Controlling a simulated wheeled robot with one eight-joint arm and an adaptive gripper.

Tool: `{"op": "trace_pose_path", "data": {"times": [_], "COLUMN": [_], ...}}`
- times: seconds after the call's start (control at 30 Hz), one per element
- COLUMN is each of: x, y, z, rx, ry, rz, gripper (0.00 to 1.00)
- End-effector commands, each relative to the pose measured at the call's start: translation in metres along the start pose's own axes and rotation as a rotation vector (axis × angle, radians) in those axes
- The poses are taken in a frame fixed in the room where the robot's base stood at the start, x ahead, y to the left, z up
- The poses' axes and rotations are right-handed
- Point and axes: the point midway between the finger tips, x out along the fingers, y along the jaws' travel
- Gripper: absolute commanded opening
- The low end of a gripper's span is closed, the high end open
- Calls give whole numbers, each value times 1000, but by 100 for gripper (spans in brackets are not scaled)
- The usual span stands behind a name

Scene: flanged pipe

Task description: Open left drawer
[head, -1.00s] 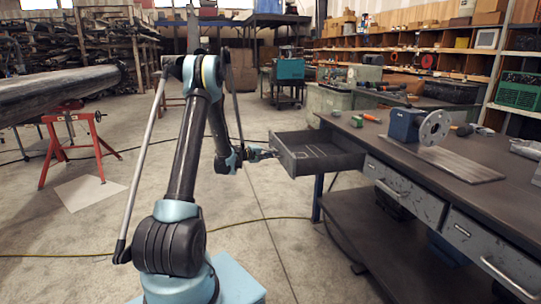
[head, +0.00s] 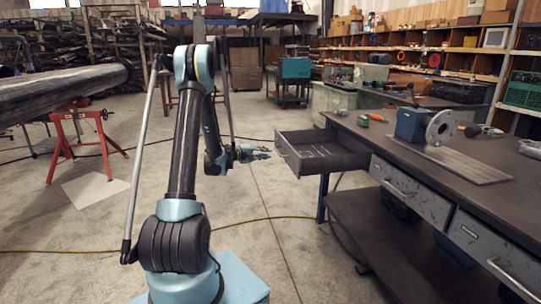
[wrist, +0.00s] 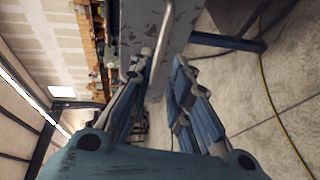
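The left drawer (head: 335,160) of the workbench is pulled far out, and its open tray shows in the head view. Its front panel faces left, toward my gripper (head: 263,153). In the wrist view, the grey drawer front (wrist: 180,22) and its pale bar handle (wrist: 161,42) lie ahead of my gripper (wrist: 161,66). The two blue-grey fingers are spread apart, with the handle's near end in line with the gap between them. My gripper appears open and empty, just off the drawer front. Whether a fingertip still touches the handle is unclear.
The workbench (head: 400,150) has two shut drawers (head: 410,192) (head: 490,250) to the right. A blue flanged part (head: 425,126) stands on top. A red stand (head: 80,145) under a large pipe (head: 65,90) is at left. The floor left of the drawer is clear.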

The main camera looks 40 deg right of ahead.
Motion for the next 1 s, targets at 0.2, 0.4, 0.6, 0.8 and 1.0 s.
{"op": "trace_pose_path", "data": {"times": [0.2,0.4,0.6,0.8,1.0], "x": [-27,-34,-34,-34,-38], "y": [0,0,0,0,2], "z": [0,0,0,0,-1], "rx": [0,1,0,0,4], "ry": [1,0,0,0,3], "rz": [0,0,0,0,-7], "gripper": [18,18,18,18,18]}}
